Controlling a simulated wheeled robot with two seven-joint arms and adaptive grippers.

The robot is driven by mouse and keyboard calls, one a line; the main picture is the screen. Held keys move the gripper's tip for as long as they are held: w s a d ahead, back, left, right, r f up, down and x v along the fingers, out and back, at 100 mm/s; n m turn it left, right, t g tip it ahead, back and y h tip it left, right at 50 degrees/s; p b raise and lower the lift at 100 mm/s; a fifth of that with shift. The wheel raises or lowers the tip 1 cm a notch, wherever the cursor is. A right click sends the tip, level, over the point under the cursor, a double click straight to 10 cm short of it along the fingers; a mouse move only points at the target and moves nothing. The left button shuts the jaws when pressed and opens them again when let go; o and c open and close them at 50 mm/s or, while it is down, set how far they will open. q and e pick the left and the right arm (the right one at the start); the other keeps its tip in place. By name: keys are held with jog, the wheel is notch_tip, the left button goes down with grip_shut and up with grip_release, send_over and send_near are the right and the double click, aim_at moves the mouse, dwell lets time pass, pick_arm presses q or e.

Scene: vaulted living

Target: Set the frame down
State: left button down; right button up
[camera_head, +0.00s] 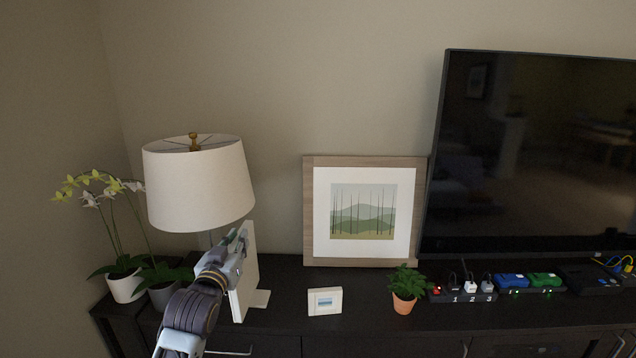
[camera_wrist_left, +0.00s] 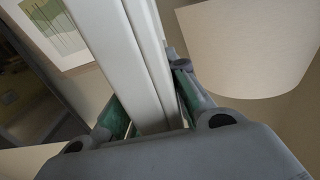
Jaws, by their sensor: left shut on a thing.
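A white frame (camera_head: 249,272) stands nearly upright at the left part of the dark cabinet, seen almost edge-on in the head view. Its foot reaches down to the cabinet top; I cannot tell whether it bears on it. My left gripper (camera_head: 240,243) is shut on the frame's left edge. In the left wrist view the white frame (camera_wrist_left: 139,60) runs between the two green-padded fingers of the left gripper (camera_wrist_left: 152,110). The front of the frame is hidden from me. My right gripper is not in view.
A lamp (camera_head: 198,185) and potted orchids (camera_head: 124,285) stand close to my left arm. A large framed picture (camera_head: 309,215), a small white frame (camera_head: 325,301), a potted plant (camera_head: 404,303) and a television (camera_head: 530,160) are to the right. The cabinet top (camera_head: 285,290) is clear between the frames.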

pick_arm(q)
jog(key=s+f, duration=0.5)
jog(key=f, duration=0.3)
jog(key=s+a+f+p, duration=0.1)
jog(key=s+f, duration=0.4)
jog(key=f, duration=0.4)
jog(key=s+f+y, duration=0.1)
jog(key=s+f, duration=0.4)
jog(key=f, duration=0.4)
jog(key=shift+a+n+p, duration=0.15)
jog(key=shift+n+p, duration=0.15)
jog(key=shift+n, duration=0.1)
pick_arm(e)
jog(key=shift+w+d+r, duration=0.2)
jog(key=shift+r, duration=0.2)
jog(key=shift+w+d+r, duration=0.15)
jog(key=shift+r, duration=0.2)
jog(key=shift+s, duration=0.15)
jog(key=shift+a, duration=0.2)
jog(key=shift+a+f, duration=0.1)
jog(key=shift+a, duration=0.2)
